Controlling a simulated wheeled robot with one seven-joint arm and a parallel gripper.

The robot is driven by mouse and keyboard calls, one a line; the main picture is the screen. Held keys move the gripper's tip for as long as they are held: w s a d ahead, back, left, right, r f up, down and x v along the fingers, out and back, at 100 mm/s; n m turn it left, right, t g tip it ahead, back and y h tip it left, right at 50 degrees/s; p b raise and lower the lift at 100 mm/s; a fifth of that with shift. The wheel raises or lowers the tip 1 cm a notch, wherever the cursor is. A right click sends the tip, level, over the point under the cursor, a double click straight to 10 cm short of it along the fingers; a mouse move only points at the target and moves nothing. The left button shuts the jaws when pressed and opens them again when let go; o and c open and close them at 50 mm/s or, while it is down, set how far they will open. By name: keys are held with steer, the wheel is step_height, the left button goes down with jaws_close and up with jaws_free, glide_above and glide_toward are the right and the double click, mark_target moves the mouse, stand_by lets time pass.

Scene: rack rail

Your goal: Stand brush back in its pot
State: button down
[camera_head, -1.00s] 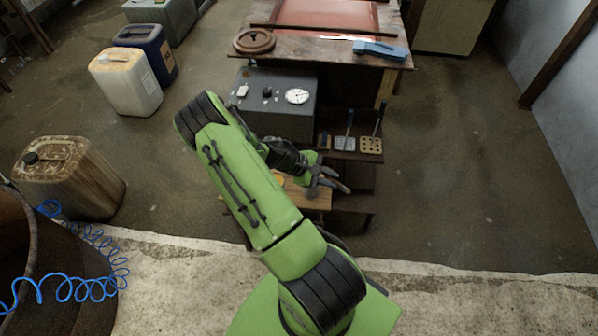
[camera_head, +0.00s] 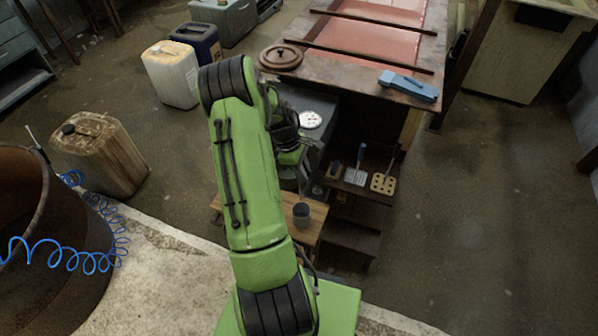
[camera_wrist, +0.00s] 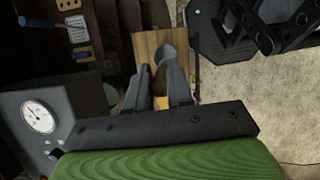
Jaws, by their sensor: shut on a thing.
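The grey pot (camera_head: 302,215) stands upright on a small wooden bench (camera_head: 318,213). In the wrist view, the pot (camera_wrist: 168,56) shows just beyond the fingertips, with the bench top (camera_wrist: 147,45) around it. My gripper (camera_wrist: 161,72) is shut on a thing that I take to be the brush. Only a brown piece shows by the fingers, so its tilt and ends are hard to tell.
A grey gauge box (camera_head: 312,110) stands behind the bench. A low dark shelf (camera_head: 350,203) to its right holds flat tools, including a perforated one (camera_head: 383,183). A yellow patch (camera_wrist: 162,103) shows between the fingers. Above are a tabletop with a brown lid (camera_head: 281,57) and a blue tool (camera_head: 408,86).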

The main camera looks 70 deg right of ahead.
mark_target(303, 194)
steer(key=shift+s+f+b, duration=0.1)
steer(key=shift+f+b, duration=4.3)
steer(key=shift+f, duration=1.75)
steer(key=c, duration=0.9)
jaws_free()
steer(key=shift+r, duration=0.1)
steer(key=p+v, duration=0.2)
steer(key=v, duration=1.3)
steer(key=shift+w+r, duration=0.2)
steer(key=shift+r, duration=0.1)
